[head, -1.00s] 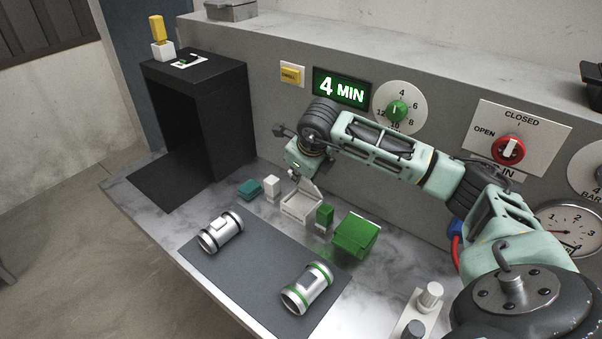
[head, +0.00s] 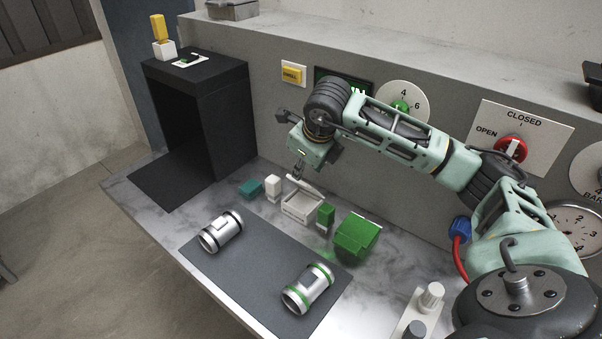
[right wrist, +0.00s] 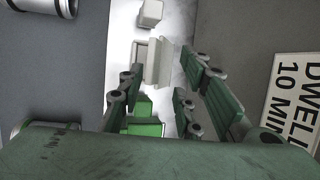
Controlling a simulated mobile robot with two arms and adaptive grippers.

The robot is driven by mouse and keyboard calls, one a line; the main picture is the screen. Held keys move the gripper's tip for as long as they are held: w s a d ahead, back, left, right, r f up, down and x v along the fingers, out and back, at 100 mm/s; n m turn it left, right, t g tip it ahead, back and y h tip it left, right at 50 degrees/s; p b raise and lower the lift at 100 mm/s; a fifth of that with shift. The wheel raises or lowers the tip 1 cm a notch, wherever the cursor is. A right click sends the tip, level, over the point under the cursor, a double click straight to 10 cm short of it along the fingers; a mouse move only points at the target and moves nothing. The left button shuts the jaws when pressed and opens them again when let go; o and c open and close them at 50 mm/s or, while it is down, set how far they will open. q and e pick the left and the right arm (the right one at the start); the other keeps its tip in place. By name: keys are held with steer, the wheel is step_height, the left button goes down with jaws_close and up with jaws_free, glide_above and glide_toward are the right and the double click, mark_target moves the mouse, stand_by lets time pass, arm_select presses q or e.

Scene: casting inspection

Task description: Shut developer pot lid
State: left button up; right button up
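The developer pot is taken to be the small white box (head: 300,209) behind the grey mat in the head view. Its pale lid (head: 306,186) stands raised at the back edge, seen nearly edge-on. In the right wrist view the pot (right wrist: 141,52) and lid (right wrist: 163,63) lie beyond the fingers. My right gripper (head: 298,174) is just above the lid; I cannot tell whether it touches. In the right wrist view the gripper (right wrist: 158,82) has its fingers apart with nothing between them. My left gripper is not in view.
A green box (head: 355,238) and a small green block (head: 326,215) stand right of the pot. A white block (head: 273,187) and teal block (head: 249,188) stand left. Two metal cylinders (head: 221,232) (head: 308,289) lie on the mat (head: 262,271). A grey panel rises behind.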

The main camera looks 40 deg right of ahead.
steer(key=v, duration=0.6)
steer(key=shift+s, duration=0.1)
